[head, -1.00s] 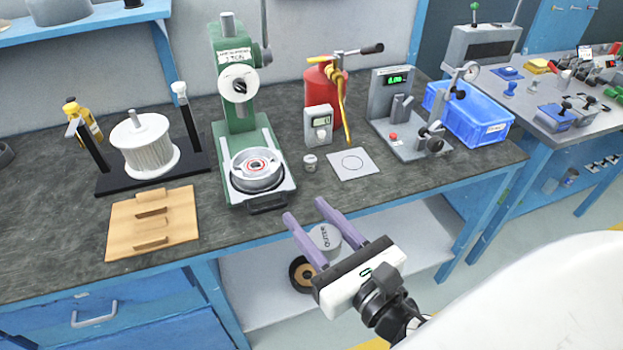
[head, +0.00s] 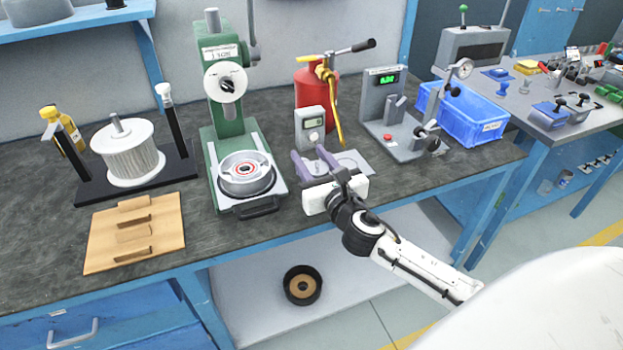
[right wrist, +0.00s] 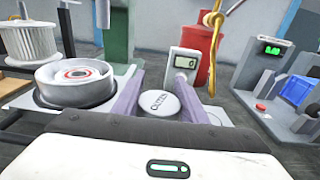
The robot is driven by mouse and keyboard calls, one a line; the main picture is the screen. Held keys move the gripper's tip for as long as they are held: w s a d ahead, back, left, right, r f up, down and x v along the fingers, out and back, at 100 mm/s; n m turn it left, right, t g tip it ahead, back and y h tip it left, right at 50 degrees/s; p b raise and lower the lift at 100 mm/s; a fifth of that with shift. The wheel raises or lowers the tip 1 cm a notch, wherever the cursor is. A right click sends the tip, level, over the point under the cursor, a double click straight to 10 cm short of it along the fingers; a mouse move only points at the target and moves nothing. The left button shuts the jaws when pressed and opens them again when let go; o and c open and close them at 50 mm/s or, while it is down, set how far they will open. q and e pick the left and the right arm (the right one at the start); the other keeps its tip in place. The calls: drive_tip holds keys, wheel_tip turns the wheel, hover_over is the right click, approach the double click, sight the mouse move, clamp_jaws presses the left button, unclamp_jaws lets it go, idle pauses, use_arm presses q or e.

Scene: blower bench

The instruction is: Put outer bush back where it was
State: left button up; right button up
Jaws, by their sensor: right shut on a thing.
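The outer bush, a pale grey round piece marked OUTER, sits between the fingers of my right gripper (head: 314,160), and its top faces the camera in the right wrist view (right wrist: 158,103). My right gripper is shut on it above the bench's front part, between the green press (head: 228,130) and the grey square plate with a drawn circle (head: 362,160). The gripper partly covers this plate. In the head view the fingers mostly hide the bush. I cannot tell whether its underside touches the bench. My left gripper is not in view.
The press holds a silver round housing (head: 246,174). A digital gauge (head: 311,130) and red extinguisher-like cylinder (head: 316,88) stand just behind the gripper. A grey test stand (head: 385,110) and blue bin (head: 462,117) are to the right. A black ring (head: 302,285) lies on the lower shelf.

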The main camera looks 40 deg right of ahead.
sight(311, 171)
drive_tip(key=shift+f, duration=0.4)
wheel_tip(311, 171, down, 3)
drive_tip(key=shift+f+b, duration=0.1)
drive_tip(key=shift+b, duration=0.75)
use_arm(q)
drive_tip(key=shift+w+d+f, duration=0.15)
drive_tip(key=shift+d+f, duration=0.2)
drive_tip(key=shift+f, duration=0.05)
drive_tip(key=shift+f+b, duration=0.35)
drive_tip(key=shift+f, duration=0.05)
use_arm(e)
drive_tip(key=shift+f, duration=0.6)
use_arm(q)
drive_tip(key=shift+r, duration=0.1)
use_arm(e)
drive_tip(key=shift+s, duration=0.1)
